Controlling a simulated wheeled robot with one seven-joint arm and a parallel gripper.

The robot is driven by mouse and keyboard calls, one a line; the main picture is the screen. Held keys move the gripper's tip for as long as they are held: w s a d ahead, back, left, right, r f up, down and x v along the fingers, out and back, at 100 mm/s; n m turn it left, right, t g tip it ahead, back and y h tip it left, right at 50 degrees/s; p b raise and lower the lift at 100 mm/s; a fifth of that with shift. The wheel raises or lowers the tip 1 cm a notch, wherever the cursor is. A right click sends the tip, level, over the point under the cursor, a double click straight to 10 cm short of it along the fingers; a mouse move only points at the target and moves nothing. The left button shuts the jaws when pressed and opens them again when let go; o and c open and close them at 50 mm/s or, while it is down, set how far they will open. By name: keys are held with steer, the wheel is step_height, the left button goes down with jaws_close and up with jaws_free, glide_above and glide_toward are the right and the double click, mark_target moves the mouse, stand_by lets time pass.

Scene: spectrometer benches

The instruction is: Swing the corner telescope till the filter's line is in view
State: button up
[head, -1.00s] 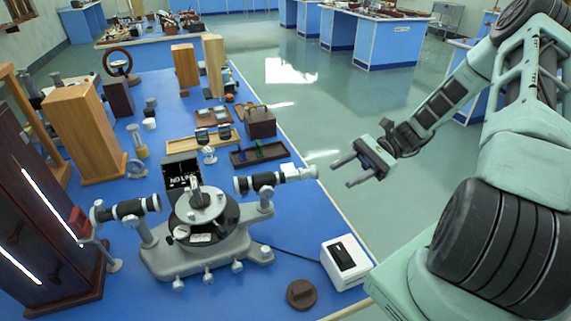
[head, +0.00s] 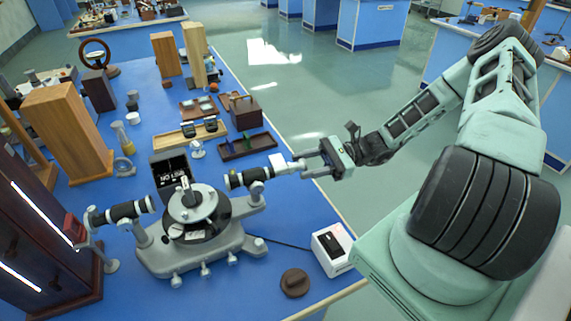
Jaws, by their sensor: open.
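The spectrometer (head: 190,262) stands near the front of the blue bench. Its black telescope (head: 246,178) points right, with a pale eyepiece end (head: 280,163) near the bench's right edge. A second black tube (head: 128,210) points left toward a dark cabinet. A small black screen (head: 170,172) behind the round table shows white text that seems to read "NO LINE". My gripper (head: 304,164) is open at the outer end of the eyepiece; whether its fingers straddle or touch it I cannot tell. A dark tray (head: 234,156) behind holds green and blue filters.
A white box (head: 331,250) with a black top and a brown disc (head: 295,283) lie at the front right. Wooden blocks (head: 68,130) and the dark cabinet (head: 38,235) fill the left.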

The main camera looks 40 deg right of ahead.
mark_target(292, 169)
steer(key=p+x, duration=0.1)
steer(key=x, duration=0.4)
steer(key=shift+w+a, duration=0.15)
steer(key=shift+a, duration=0.15)
jaws_close()
